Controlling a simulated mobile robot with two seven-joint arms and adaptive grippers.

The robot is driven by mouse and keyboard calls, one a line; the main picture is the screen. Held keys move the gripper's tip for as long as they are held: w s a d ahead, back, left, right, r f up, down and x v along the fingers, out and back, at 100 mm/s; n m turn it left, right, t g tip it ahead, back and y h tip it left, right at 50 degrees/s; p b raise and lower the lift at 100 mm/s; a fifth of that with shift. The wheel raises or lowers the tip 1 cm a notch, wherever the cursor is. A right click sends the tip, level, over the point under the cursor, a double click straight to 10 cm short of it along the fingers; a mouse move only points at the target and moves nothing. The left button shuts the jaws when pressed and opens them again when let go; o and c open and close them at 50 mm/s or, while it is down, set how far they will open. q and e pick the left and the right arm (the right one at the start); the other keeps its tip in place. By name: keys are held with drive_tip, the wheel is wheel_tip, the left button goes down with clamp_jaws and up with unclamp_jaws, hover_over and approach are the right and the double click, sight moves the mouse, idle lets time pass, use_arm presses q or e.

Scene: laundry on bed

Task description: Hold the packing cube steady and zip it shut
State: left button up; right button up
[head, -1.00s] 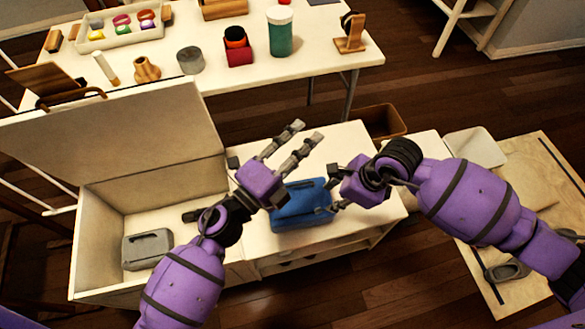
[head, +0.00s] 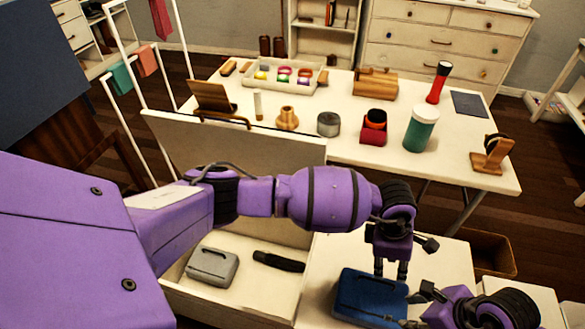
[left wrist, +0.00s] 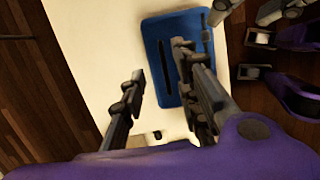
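The blue packing cube (head: 362,296) lies on a white surface at the bottom of the head view. It also shows in the left wrist view (left wrist: 178,28) with a dark slot along its top. My left gripper (head: 391,272) points down over the cube's right part. My right gripper (head: 412,304) is at the cube's right edge with fingers apart; contact is unclear. I cannot make out the zip slider.
An open white box (head: 172,290) left of the cube holds a grey case (head: 212,266) and a dark item (head: 278,261). Its raised lid stands behind my left arm. A white table (head: 300,105) with a green jar (head: 420,128) and other goods is behind. A brown bin (head: 490,252) is at right.

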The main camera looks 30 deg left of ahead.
sight(372, 299)
use_arm(q)
drive_tip(key=shift+s+a+f+y, duration=0.15)
drive_tip(key=shift+a+f+y, duration=0.05)
drive_tip(key=shift+a+f, duration=0.4)
drive_tip(key=shift+s+a+f+y, duration=0.15)
drive_tip(key=shift+a+f+y, duration=0.05)
drive_tip(key=shift+a+f, duration=0.3)
drive_tip(key=f, duration=0.4)
drive_tip(key=d+f, duration=0.1)
drive_tip(key=f, duration=0.2)
drive_tip(key=shift+w+d, duration=0.1)
drive_tip(key=shift+w, duration=0.05)
clamp_jaws()
drive_tip(key=shift+r, duration=0.1)
